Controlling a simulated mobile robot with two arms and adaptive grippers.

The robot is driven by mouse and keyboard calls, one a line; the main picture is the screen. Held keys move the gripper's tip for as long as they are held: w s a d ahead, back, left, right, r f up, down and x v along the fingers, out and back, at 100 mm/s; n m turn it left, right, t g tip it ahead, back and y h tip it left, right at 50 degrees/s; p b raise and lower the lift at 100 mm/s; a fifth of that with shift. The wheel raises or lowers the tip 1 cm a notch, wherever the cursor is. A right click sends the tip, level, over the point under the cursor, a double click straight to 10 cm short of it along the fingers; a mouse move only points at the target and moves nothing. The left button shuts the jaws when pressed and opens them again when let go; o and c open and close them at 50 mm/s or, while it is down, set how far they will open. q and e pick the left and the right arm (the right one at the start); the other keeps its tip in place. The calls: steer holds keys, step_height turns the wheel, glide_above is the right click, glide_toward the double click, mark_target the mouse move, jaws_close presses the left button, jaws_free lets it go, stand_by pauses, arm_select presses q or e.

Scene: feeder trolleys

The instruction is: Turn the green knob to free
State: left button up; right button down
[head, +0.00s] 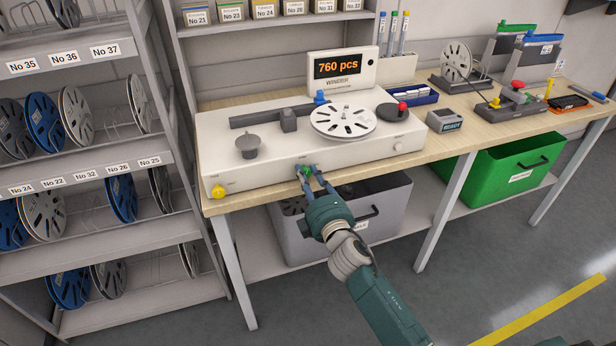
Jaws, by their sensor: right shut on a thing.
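The green knob (306,170) is on the front face of the white counting machine (265,165), near the bench's front edge. My right gripper (311,172) reaches up from below, its two fingers on either side of the knob and shut on it. The fingers hide part of the knob, and I cannot tell its turn position or read the marks around it. The display (338,67) on the machine shows "760 pcs". My left gripper is not in view.
A white reel (342,119) lies on the machine. A yellow knob (218,191) is at the front left. A grey bin (290,236) stands under the bench, below my arm. A shelf (110,170) with reels is on the left. A green crate (490,172) is at the right.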

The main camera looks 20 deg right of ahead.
steer(key=shift+a+r+n, duration=0.1)
steer(key=shift+a+n, duration=0.05)
steer(key=shift+n, duration=0.55)
steer(key=shift+a+r+n, duration=0.1)
steer(key=shift+n, duration=0.6)
steer(key=shift+f, duration=0.1)
steer(key=c, duration=1.4)
jaws_free()
steer(key=shift+a, duration=0.2)
steer(key=shift+d+f, duration=0.1)
steer(key=shift+d, duration=0.1)
steer(key=shift+d, duration=0.1)
